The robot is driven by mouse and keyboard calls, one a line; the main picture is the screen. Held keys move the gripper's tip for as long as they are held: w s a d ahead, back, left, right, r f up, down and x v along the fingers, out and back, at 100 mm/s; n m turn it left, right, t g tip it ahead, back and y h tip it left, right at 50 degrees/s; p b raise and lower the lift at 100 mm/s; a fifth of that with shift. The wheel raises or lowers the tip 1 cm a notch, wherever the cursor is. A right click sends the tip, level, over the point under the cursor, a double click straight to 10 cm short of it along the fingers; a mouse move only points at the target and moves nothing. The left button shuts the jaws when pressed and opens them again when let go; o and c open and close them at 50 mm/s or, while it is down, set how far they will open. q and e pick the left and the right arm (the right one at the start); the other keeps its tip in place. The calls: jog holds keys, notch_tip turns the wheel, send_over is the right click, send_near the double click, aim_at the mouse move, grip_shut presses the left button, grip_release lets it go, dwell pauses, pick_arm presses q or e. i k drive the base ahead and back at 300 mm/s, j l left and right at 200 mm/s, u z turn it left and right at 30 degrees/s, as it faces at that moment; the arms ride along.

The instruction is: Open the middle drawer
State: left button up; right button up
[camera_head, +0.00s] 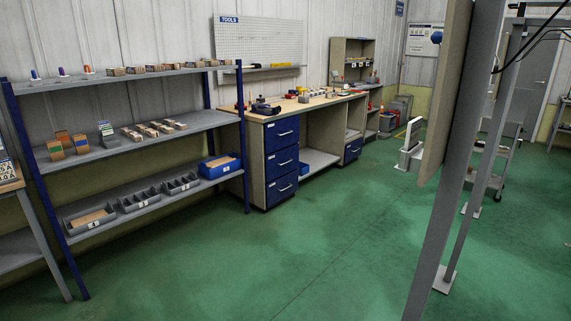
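A workbench (312,108) with a light wooden top stands against the back wall, left of the picture's middle. Its near end holds a stack of three blue drawers with pale bar handles. The middle drawer (281,162) sits between the top drawer (281,133) and the bottom drawer (282,188). All three fronts look flush and shut. The bench is some way off across the floor. Neither of my grippers shows in the head view.
A blue-post shelf rack (150,129) with boxes and bins stands at left, beside the bench. Grey metal posts (451,170) with a panel (445,85) rise at right. A small trolley (489,170) stands behind them. The green floor (300,250) before the drawers is clear.

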aim_at(280, 163)
jog(key=i+j+u, duration=0.1)
jog(key=i+u, duration=0.45)
jog(key=i+z, duration=0.25)
jog(key=i, duration=0.45)
jog(key=i+j+z, duration=0.25)
jog(key=i, duration=0.45)
jog(key=i+l+z, duration=0.15)
jog(key=i+z, duration=0.6)
jog(key=i+j+z, duration=0.1)
jog(key=i+z, duration=0.3)
jog(key=i, duration=0.1)
